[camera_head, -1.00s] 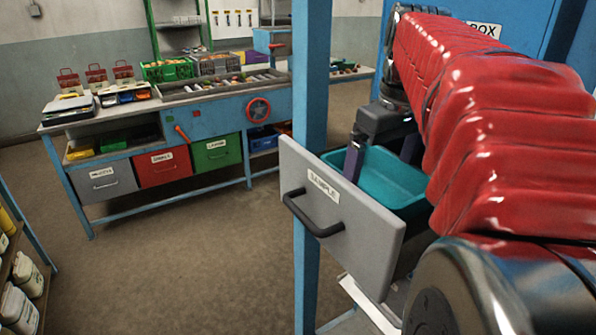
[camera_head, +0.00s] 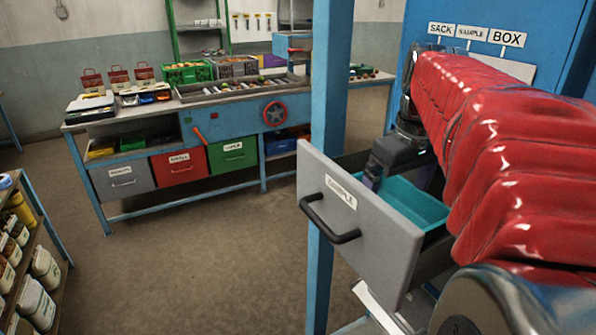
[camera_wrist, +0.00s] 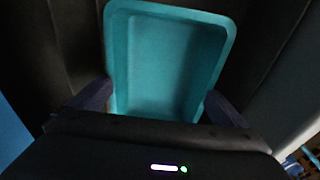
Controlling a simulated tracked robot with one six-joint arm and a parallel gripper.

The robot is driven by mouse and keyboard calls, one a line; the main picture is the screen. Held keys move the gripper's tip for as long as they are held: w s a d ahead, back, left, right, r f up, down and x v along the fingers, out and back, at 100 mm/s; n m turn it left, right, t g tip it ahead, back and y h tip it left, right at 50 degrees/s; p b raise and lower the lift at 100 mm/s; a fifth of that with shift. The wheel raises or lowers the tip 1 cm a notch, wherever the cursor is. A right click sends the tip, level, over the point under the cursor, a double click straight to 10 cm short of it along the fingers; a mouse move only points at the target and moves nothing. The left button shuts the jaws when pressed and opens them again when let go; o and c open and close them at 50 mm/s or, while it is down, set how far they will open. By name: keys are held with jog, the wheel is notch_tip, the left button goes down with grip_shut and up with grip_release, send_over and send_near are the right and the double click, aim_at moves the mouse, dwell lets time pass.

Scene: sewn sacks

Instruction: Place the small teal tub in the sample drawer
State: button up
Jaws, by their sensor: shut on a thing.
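The teal tub (camera_head: 412,203) is in the open sample drawer (camera_head: 362,238), behind its grey front panel, which has a black handle and a "SAMPLE" label. The panel hides the tub's lower part, so I cannot tell whether it rests on the drawer floor. My gripper (camera_head: 378,178) reaches down at the tub's left side and is shut on it. In the wrist view the empty tub (camera_wrist: 168,65) fills the upper middle, with my gripper's fingers (camera_wrist: 158,100) at either side of its near end.
A blue cabinet (camera_head: 480,75) with "SACK", "SAMPLE" and "BOX" signs is behind. A workbench (camera_head: 190,112) stands at the back left, and a shelf with white containers (camera_head: 36,270) at the left edge. The floor between is clear.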

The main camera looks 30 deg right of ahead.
jog(key=o, duration=0.8)
notch_tip(320, 180, up, 12)
jog(key=s, duration=0.1)
jog(key=shift+s, duration=0.25)
dwell(0.6)
